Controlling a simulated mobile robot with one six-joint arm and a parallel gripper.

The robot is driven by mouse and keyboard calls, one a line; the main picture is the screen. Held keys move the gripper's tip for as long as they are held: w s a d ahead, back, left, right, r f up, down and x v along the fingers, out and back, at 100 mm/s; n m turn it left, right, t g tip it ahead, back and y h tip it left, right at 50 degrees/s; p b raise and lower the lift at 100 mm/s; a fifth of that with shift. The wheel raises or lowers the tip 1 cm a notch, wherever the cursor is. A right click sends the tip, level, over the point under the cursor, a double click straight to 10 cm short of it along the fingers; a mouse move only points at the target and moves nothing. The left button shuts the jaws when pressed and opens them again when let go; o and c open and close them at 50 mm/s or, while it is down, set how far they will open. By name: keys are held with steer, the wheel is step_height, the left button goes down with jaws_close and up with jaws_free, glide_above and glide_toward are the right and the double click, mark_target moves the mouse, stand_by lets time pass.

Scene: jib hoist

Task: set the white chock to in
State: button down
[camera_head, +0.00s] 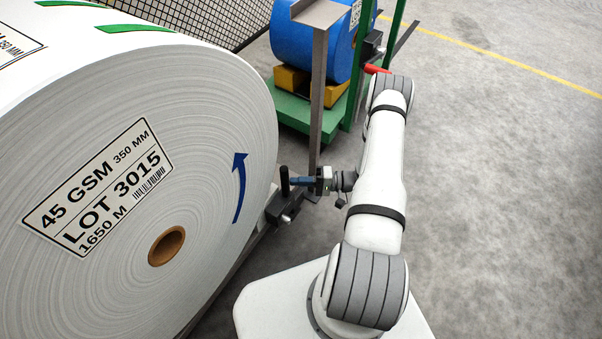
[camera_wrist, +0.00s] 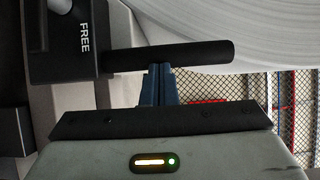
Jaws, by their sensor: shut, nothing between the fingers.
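A black lever handle (camera_head: 284,180) stands upright from a dark block (camera_head: 283,210) at the lower right of the big white paper roll (camera_head: 100,200). A pale chock-like piece (camera_head: 273,207) shows beside that block, partly hidden. In the wrist view the handle (camera_wrist: 170,55) runs sideways from a dark box (camera_wrist: 60,60) marked FREE. A pale knob (camera_wrist: 60,5) shows on the box, cut off by the frame. My gripper (camera_head: 290,181) has its blue fingers shut and empty, with their tips (camera_wrist: 160,67) at the handle. I cannot tell whether they touch it.
A grey post (camera_head: 319,100) stands just beyond my gripper. Behind it, a blue roll (camera_head: 300,40) rests on yellow chocks (camera_head: 292,82) on a green stand (camera_head: 290,108), with a red handle (camera_head: 376,69) near my arm. The floor (camera_head: 500,200) at right is clear.

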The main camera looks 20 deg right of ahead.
steer(key=shift+w+a, duration=0.25)
steer(key=w+v, duration=0.2)
steer(key=v, duration=1.1)
steer(key=shift+d, duration=0.7)
